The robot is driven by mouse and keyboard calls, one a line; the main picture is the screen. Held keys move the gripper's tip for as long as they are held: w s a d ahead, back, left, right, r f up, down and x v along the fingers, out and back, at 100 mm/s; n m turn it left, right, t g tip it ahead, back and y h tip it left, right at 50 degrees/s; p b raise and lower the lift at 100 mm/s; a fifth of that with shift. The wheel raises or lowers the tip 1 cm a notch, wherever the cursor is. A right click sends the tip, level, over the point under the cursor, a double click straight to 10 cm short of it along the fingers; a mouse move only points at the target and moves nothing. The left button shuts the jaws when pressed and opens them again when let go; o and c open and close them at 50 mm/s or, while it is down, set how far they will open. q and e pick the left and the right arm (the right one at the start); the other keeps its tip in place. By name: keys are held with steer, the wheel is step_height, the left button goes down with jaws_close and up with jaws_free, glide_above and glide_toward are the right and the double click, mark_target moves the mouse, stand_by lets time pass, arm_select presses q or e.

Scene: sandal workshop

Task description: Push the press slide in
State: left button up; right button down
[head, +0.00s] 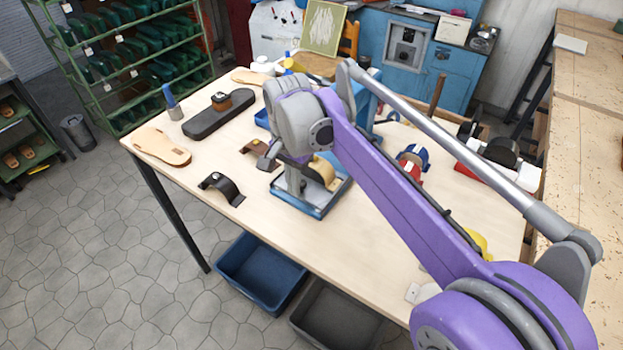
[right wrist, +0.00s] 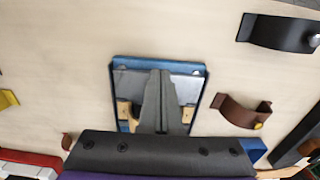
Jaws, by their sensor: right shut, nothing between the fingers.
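The press slide (head: 315,212) is a blue-rimmed tray with a grey plate, near the front edge of the workbench. It also shows in the right wrist view (right wrist: 115,80). A tan sandal piece (head: 327,172) sits on it, partly hidden by my arm; its tan sides show in the right wrist view (right wrist: 188,114). The blue press (head: 366,98) stands behind, mostly hidden by my purple arm. My right gripper (head: 293,188) is shut and empty, pointing down over the slide; its fingers show in the right wrist view (right wrist: 160,78). I cannot tell whether they touch it.
A black strap piece (head: 221,188) and a brown one (head: 256,147) lie left of the slide. A tan sole (head: 162,147) and a dark block (head: 219,113) lie further left. Blue (head: 262,272) and grey bins stand below the bench edge. Bare benchtop lies front right.

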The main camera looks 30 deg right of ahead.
steer(key=shift+f+b, duration=0.5)
steer(key=shift+f, duration=0.5)
arm_select(q)
steer(key=shift+s+f, duration=0.1)
steer(key=shift+f, duration=0.5)
arm_select(e)
steer(key=shift+w+d+p, duration=0.4)
steer(key=shift+w+d, duration=0.4)
steer(key=shift+d, duration=1.15)
steer(key=shift+w+d+p, duration=0.35)
steer(key=shift+w+d, duration=0.4)
steer(key=shift+d, duration=1.15)
steer(key=shift+w+d+p, duration=0.4)
steer(key=shift+w+d, duration=0.4)
steer(key=shift+d, duration=1.15)
steer(key=shift+a+r+p, duration=0.2)
steer(key=shift+r+p, duration=0.95)
steer(key=shift+r, duration=0.65)
steer(key=shift+a+r+p, duration=0.15)
steer(key=shift+r+p, duration=1)
steer(key=shift+r, duration=0.65)
arm_select(q)
step_height(320, 180, up, 8)
steer(key=w, duration=0.2)
arm_select(e)
steer(key=shift+f, duration=0.1)
arm_select(q)
steer(key=shift+s, duration=0.1)
arm_select(e)
steer(key=shift+s, duration=0.15)
